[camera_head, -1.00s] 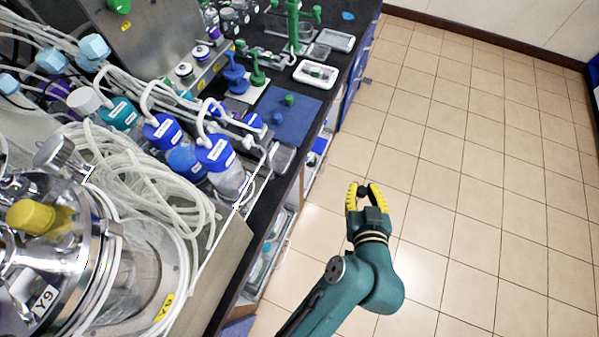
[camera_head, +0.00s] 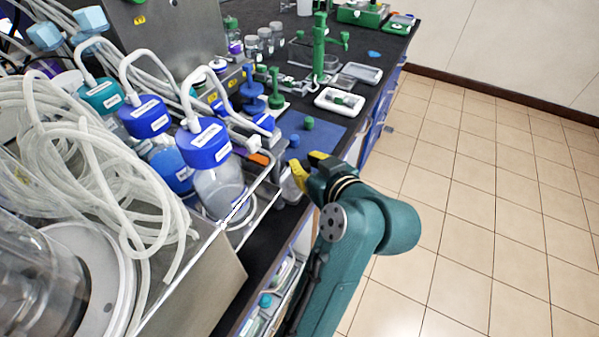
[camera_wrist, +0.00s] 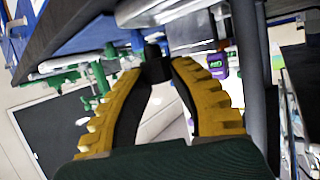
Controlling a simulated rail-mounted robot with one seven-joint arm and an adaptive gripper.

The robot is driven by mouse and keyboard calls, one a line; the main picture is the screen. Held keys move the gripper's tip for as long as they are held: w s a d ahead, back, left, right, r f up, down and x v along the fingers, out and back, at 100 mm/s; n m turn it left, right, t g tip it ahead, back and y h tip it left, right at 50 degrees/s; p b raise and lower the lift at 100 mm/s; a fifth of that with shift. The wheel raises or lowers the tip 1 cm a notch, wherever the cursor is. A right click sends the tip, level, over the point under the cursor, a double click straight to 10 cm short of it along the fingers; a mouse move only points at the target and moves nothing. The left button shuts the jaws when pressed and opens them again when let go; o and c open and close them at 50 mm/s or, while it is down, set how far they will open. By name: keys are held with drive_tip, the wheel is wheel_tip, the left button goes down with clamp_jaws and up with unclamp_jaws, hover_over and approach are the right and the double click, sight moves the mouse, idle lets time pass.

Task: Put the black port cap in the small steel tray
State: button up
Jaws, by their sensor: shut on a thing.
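My gripper (camera_head: 306,166) has yellow fingers and hangs by the bench's front edge in the head view. In the wrist view my gripper (camera_wrist: 157,74) is shut on the black port cap (camera_wrist: 156,66), a small dark piece held between the fingertips. The cap cannot be made out in the current head view. A small grey metallic tray (camera_head: 290,190) lies on the bench just beside and below the fingers, partly hidden by them; it looks like the steel tray. Whether the gripper is above it or in front of it is hard to tell.
A blue mat (camera_head: 322,138) with a green and a blue piece lies behind the gripper. A white tray (camera_head: 339,100) and a green stand (camera_head: 319,52) are farther back. Blue-capped bottles (camera_head: 205,150) and tubing (camera_head: 90,150) crowd the left. Open floor lies right.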

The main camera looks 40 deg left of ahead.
drive_tip(key=a, duration=0.2)
drive_tip(key=shift+w+a+f, duration=0.15)
drive_tip(key=shift+w+a, duration=0.15)
drive_tip(key=shift+w, duration=0.1)
wheel_tip(320, 180, down, 4)
drive_tip(key=b, duration=0.2)
drive_tip(key=shift+r+b, duration=0.2)
drive_tip(key=shift+b, duration=0.2)
drive_tip(key=shift+r, duration=0.1)
clamp_jaws()
drive_tip(key=o, duration=0.8)
unclamp_jaws()
drive_tip(key=shift+d+r, duration=0.2)
drive_tip(key=p+v, duration=0.4)
drive_tip(key=v, duration=0.7)
drive_tip(key=shift+d, duration=0.3)
